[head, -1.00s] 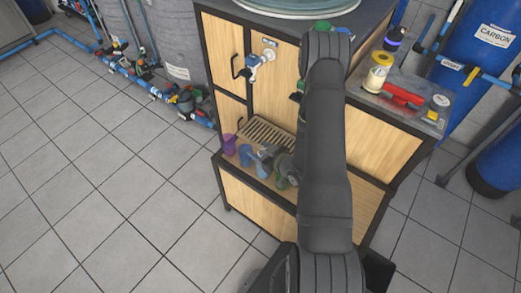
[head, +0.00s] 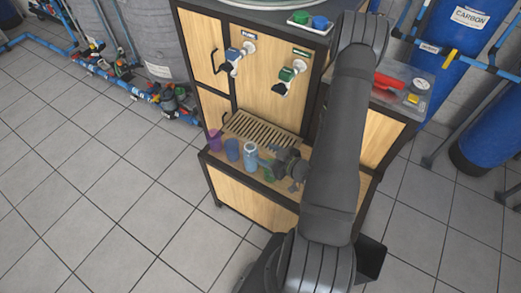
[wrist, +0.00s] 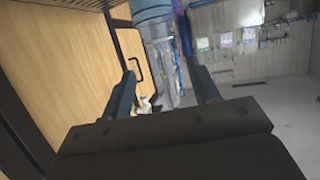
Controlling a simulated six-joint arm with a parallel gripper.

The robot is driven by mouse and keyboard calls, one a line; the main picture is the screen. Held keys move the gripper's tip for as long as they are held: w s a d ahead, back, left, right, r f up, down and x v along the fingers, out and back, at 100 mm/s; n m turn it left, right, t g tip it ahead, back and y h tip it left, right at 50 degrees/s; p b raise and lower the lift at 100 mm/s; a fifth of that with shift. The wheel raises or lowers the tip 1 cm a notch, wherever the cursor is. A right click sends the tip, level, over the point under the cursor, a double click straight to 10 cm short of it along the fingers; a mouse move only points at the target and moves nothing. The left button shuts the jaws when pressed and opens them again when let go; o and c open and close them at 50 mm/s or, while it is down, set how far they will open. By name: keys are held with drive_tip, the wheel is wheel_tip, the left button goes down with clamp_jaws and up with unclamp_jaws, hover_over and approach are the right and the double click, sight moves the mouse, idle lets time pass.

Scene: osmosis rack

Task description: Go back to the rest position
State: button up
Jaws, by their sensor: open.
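My gripper (head: 273,166) is near the shelf of the wooden cabinet (head: 230,183), beside a row of cups. In the wrist view its two fingers (wrist: 162,92) are spread apart with nothing between them. The cups are a purple one (head: 214,140), a blue one (head: 232,150) and a light blue one (head: 250,154). A green cup (head: 269,173) is partly hidden behind the gripper. My dark arm covers the right part of the cabinet front.
The cabinet front has a blue-handled tap (head: 234,57) and a green-handled tap (head: 290,73) above a slatted drain grille (head: 262,130). A red object (head: 389,80) lies on the right side shelf (head: 408,103). Tiled floor (head: 100,200) to the left is clear.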

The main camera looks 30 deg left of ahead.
sight(251, 144)
drive_tip(key=shift+s+d+r, duration=0.1)
drive_tip(key=shift+d+r, duration=0.05)
drive_tip(key=shift+d, duration=0.2)
drive_tip(key=x, duration=1.2)
drive_tip(key=shift+s+a+f, duration=0.1)
drive_tip(key=shift+a+f, duration=0.05)
drive_tip(key=shift+f, duration=0.05)
drive_tip(key=shift+r, duration=1.1)
